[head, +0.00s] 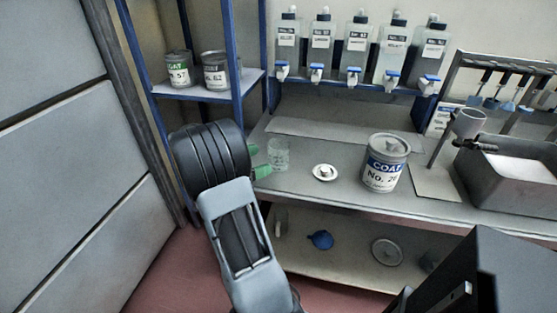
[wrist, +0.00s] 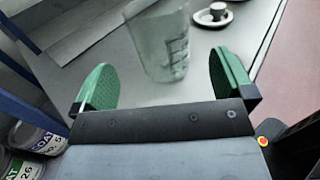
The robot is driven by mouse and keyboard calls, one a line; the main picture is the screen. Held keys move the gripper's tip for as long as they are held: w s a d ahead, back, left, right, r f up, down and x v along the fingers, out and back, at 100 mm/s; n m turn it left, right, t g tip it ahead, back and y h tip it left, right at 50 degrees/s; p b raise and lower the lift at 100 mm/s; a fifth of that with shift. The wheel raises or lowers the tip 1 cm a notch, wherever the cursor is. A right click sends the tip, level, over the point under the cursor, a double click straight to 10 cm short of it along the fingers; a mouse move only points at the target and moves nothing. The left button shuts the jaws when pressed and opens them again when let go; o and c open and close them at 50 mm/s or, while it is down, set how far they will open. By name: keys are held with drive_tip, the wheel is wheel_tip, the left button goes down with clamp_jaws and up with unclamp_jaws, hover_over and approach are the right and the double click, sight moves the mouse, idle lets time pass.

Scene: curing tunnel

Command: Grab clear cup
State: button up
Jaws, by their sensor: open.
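The clear cup (head: 279,154) stands upright on the grey bench near its left end. It has dark markings on its side and also shows in the wrist view (wrist: 163,45). My gripper (head: 262,161) has green fingertips and reaches in from the left, just beside the cup. In the wrist view my gripper (wrist: 165,80) is open, with the cup ahead of and between the two fingers. No contact between the fingers and the cup is visible.
A blue-posted shelf (head: 215,95) with cans rises behind my gripper. Several dispenser bottles (head: 357,48) hang above. A lower shelf (head: 345,262) holds small items.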

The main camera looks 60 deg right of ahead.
sight(279, 153)
drive_tip(key=shift+x, duration=3.7)
drive_tip(key=shift+a+r, duration=0.1)
drive_tip(key=shift+c, duration=0.2)
drive_tip(key=c, duration=0.9)
drive_tip(key=shift+r, duration=0.15)
drive_tip(key=shift+c, duration=0.2)
